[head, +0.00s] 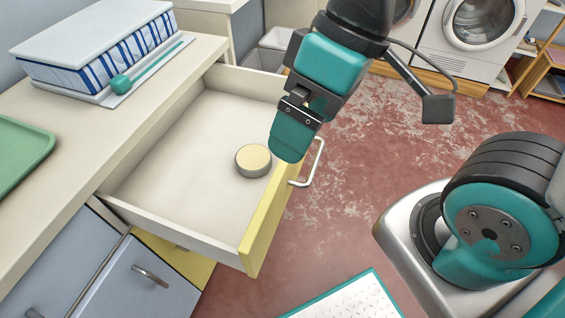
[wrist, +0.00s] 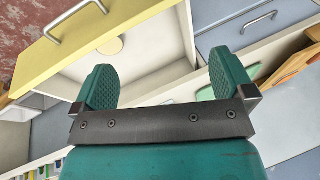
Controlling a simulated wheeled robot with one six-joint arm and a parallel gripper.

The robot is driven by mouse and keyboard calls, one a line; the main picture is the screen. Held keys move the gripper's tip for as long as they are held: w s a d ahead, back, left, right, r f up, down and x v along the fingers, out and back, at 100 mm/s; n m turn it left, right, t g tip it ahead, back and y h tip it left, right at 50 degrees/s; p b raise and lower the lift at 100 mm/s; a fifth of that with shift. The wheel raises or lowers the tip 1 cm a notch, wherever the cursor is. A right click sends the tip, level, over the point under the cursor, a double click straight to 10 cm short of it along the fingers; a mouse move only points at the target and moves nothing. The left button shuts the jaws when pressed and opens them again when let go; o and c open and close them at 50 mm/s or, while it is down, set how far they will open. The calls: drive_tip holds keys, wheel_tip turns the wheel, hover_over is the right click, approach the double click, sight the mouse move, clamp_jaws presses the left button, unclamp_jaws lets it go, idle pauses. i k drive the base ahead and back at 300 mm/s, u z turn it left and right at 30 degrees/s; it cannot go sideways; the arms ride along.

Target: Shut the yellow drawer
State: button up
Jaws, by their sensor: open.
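The yellow drawer (head: 262,225) stands pulled well out of the cream cabinet, with its metal bar handle (head: 316,165) on the outer face. In the wrist view the yellow front (wrist: 40,62) and handle (wrist: 70,24) lie at upper left. A round cream-topped item (head: 253,160) lies inside the drawer; it shows partly in the wrist view (wrist: 110,46). My gripper (head: 288,150) is over the drawer's front edge near the handle, pointing down. Its two teal fingers (wrist: 163,82) are apart with nothing between them. Whether it touches the front is unclear.
Blue-grey drawers (head: 130,275) are below. A white-topped teal-edged surface (head: 345,300) is at the bottom. Red floor (head: 350,200) is open beyond the drawer front.

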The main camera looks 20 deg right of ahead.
sight(182, 185)
drive_tip(key=z, duration=0.2)
drive_tip(key=k, duration=0.7)
drive_tip(key=z, duration=0.55)
